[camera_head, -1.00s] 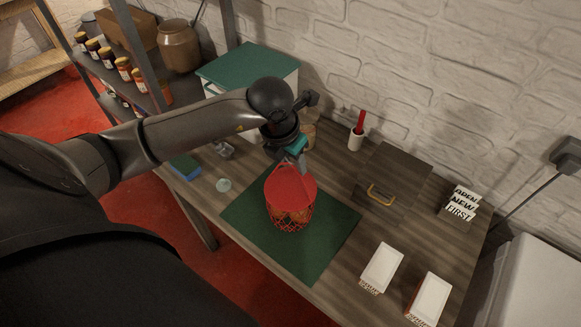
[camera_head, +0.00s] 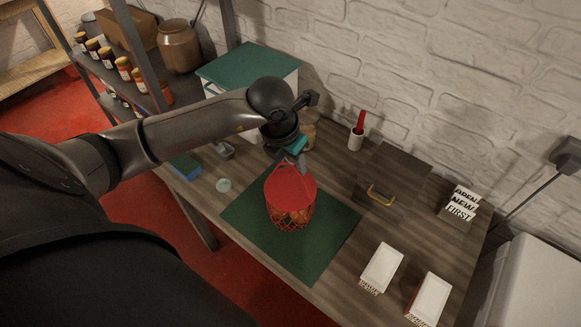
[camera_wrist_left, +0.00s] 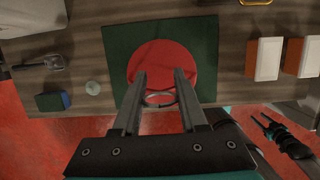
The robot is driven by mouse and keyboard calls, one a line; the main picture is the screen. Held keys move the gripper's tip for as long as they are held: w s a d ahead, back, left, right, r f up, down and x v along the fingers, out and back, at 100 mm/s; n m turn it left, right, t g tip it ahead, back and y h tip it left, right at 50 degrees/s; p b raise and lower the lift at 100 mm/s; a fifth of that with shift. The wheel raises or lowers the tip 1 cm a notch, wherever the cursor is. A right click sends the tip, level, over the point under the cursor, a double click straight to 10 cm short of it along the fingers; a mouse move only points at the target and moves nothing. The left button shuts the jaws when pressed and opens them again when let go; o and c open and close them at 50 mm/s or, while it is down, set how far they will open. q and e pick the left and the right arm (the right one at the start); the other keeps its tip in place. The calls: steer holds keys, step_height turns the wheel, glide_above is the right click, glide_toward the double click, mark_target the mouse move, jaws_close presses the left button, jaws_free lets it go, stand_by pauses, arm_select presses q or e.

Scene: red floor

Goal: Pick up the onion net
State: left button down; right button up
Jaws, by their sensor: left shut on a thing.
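The onion net (camera_head: 290,208) is a red mesh bag with a solid red upper part and orange-brown onions showing through the mesh. It is upright over the green mat (camera_head: 318,258); I cannot tell whether its bottom touches the mat. My left gripper (camera_head: 296,160) is shut on the top of the net, reaching down from above. In the left wrist view the red top of the net (camera_wrist_left: 165,62) shows beyond the fingers, with a ring shape between them. My right gripper (camera_wrist_left: 266,124) seems to show at the right edge of the left wrist view, small and dark.
A wooden box with a brass handle (camera_head: 381,193), two white-topped boxes (camera_head: 382,267) and a sign stand (camera_head: 460,204) are to the right. A blue-green sponge (camera_head: 185,166) and small round lid (camera_head: 224,185) lie left.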

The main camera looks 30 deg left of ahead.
arm_select(q)
steer(key=shift+w+r, duration=0.15)
steer(key=shift+r, duration=0.05)
step_height(320, 180, up, 20)
steer(key=shift+p, duration=0.4)
steer(key=shift+f, duration=0.15)
stand_by(0.7)
